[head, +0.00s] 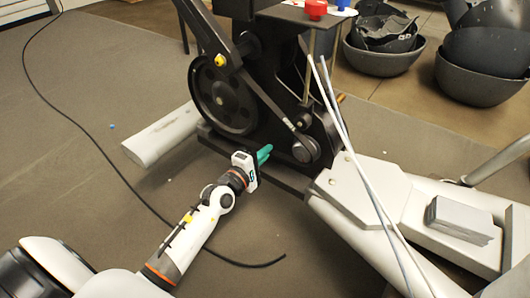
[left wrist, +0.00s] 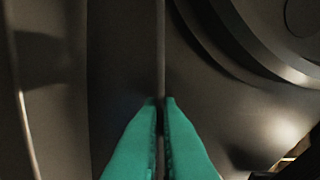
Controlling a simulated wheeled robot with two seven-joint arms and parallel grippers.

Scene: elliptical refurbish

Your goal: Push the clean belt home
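The belt (head: 272,101) is a dark band running from the large black wheel (head: 226,97) down to the small round pulley (head: 305,149) on the elliptical's open side. My left gripper (head: 265,153) reaches in from the lower left, its green fingers at the machine's lower body, left of the small pulley. In the left wrist view the fingers (left wrist: 161,102) lie almost together, with a narrow dark gap. Their tips meet a thin upright edge (left wrist: 161,50); I cannot tell if it is the belt or is between them. My right gripper is out of view.
Two thin pale rods or cables (head: 350,150) slant across the front right of the machine. A grey block (head: 463,220) lies on the white frame (head: 365,190). A black cable (head: 110,160) crosses the floor mat. Dark bowls of parts (head: 384,58) stand at the back right.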

